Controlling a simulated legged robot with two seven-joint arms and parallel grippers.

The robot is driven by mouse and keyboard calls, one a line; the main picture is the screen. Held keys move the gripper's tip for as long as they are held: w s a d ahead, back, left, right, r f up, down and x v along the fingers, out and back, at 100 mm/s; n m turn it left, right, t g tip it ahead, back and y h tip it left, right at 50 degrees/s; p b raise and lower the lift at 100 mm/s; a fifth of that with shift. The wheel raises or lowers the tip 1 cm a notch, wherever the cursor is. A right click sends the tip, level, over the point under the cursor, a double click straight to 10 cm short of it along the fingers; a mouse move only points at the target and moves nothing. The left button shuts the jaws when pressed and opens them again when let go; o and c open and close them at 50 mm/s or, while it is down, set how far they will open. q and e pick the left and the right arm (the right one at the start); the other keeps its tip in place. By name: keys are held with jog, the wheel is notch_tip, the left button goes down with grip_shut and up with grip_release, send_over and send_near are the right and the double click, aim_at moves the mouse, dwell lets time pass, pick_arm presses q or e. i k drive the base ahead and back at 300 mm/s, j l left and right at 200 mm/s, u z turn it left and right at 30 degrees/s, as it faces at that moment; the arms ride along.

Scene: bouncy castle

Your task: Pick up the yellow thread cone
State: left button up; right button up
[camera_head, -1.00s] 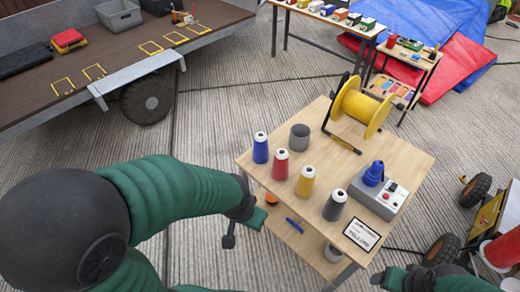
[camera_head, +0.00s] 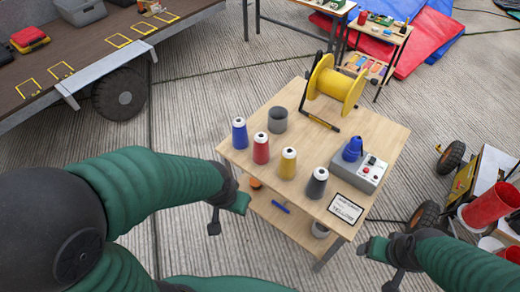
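The yellow thread cone (camera_head: 288,165) stands upright on the wooden table top, between the red cone (camera_head: 261,149) and the dark grey cone (camera_head: 317,184). A blue cone (camera_head: 239,134) stands at the left end of this row. My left gripper (camera_head: 228,217) is open and empty, its two fingers apart, off the table's left front side. It is left of and nearer than the yellow cone, not touching it. My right gripper (camera_head: 382,266) is open and empty in front of the table's right side, away from the cones.
The table (camera_head: 388,132) also carries a grey cup (camera_head: 277,120), a yellow reel (camera_head: 337,84), a grey box with a blue cone (camera_head: 360,173) and a label sign (camera_head: 345,208). A lower shelf (camera_head: 285,222) holds small items. A cart with red cylinders (camera_head: 490,206) stands at right.

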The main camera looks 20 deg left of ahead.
aim_at(286, 171)
jog(key=i+j+z, duration=0.15)
jog(key=j+z, duration=0.25)
jog(key=j, duration=0.25)
jog(key=j+z, duration=0.35)
jog(key=j, duration=0.35)
jog(key=z, duration=1.35)
jog(key=u, duration=0.4)
jog(key=j+u, duration=0.15)
jog(key=u, duration=0.6)
jog(key=i+u, duration=0.1)
jog(key=u, duration=0.25)
jog(key=i+l, duration=0.1)
jog(key=l, duration=0.2)
jog(key=i+l, duration=0.1)
jog(key=l, duration=0.15)
